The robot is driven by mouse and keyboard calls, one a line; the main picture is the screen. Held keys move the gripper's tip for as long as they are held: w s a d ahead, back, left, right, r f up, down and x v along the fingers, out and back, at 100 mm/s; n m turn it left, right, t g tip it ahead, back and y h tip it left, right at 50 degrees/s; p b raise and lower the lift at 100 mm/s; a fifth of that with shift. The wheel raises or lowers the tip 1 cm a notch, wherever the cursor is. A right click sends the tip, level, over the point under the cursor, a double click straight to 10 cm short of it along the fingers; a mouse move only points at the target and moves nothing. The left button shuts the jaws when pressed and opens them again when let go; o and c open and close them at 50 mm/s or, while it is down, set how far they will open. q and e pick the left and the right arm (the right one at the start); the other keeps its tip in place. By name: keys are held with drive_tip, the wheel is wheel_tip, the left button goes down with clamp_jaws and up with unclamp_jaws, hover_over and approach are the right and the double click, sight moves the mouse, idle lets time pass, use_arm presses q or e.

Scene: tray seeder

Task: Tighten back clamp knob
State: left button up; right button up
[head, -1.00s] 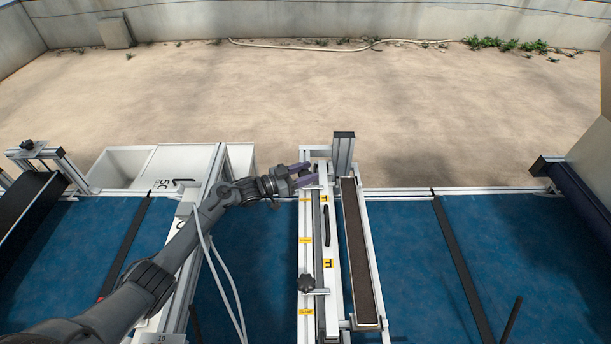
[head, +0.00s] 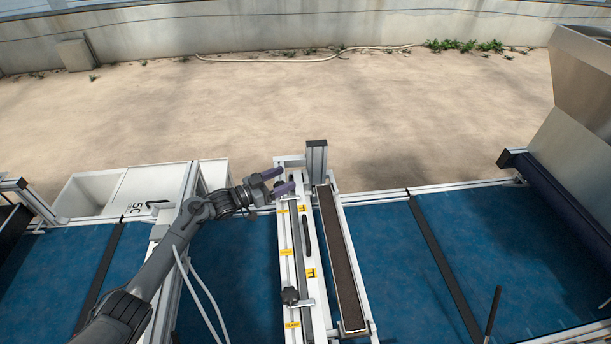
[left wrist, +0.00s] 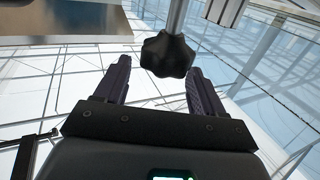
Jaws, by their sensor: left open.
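The black lobed clamp knob (left wrist: 167,54) on a metal rod shows in the left wrist view. It appears between the tips of my open left gripper (left wrist: 158,72), with a visible gap on each side. I cannot tell how deep it sits between the fingers. In the head view my left gripper (head: 282,181), with purple fingers, is at the far end of the white clamp rail (head: 309,270). The back knob is not visible there, probably hidden by the fingers. My right gripper is not in view.
A dark narrow channel (head: 340,260) runs just right of the rail. Blue belt (head: 400,260) lies on both sides, crossed by black strips. A white bin (head: 90,192) stands at the back left, and a metal hopper (head: 580,80) at the right.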

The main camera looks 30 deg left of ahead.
use_arm(q)
drive_tip(key=r, duration=0.1)
drive_tip(key=d+r, duration=0.1)
drive_tip(key=shift+r, duration=0.35)
drive_tip(key=d+r+b, duration=0.1)
drive_tip(key=d+r, duration=0.5)
drive_tip(key=d, duration=0.4)
drive_tip(key=shift+d+r, duration=0.2)
drive_tip(key=shift+d, duration=0.15)
